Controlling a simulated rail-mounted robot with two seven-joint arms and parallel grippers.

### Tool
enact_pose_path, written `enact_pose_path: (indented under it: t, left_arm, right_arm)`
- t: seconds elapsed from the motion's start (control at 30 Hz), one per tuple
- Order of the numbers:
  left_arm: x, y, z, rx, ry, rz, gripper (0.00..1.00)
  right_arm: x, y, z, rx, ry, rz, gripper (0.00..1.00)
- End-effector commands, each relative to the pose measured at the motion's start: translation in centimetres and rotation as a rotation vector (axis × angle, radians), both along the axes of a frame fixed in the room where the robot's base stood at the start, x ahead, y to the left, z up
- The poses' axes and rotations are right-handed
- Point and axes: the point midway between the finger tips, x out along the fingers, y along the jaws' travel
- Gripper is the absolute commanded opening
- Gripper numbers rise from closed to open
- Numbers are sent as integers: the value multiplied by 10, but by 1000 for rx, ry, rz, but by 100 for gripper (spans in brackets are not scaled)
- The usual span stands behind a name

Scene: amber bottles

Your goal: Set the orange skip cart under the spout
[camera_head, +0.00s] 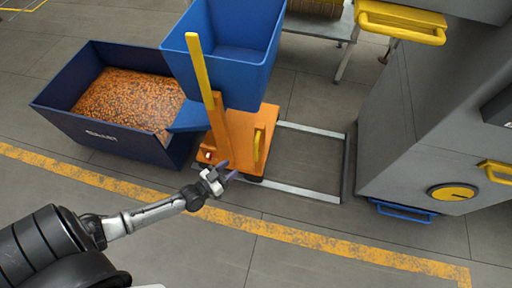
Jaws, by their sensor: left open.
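The orange skip cart (228,140) stands at centre, with a blue skip (232,70) on top, a tall yellow lever (200,70) and a yellow handle (257,145) on its base. A sloping blue chute (187,118) projects left from the skip area toward the dark blue bin. My left gripper (228,176) is open and empty, close to the cart's front lower edge; I cannot tell whether it touches. I cannot clearly make out the spout. My right gripper is not in view.
A dark blue bin (62,112) of orange bits stands left of the cart. Metal floor rails (300,190) lie right of it, with bare floor between. A large grey machine (400,125) stands at right. A yellow floor line (310,240) crosses the front.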

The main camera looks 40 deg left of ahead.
Motion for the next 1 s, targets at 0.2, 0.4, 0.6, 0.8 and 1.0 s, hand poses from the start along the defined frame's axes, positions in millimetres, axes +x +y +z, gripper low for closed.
enact_pose_path:
  t: [0.2,0.4,0.6,0.8,1.0]
  left_arm:
    - [34,-4,-3,4,-3,-1,44]
    - [72,-9,-3,4,-1,-1,44]
    - [103,-13,-3,2,0,-2,44]
    - [123,-15,-2,4,2,-2,44]
    - [131,-16,-1,4,2,-2,44]
  right_arm:
    - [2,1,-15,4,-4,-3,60]
    - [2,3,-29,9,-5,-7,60]
    - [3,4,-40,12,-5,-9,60]
    - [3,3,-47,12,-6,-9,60]
    - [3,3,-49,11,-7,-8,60]
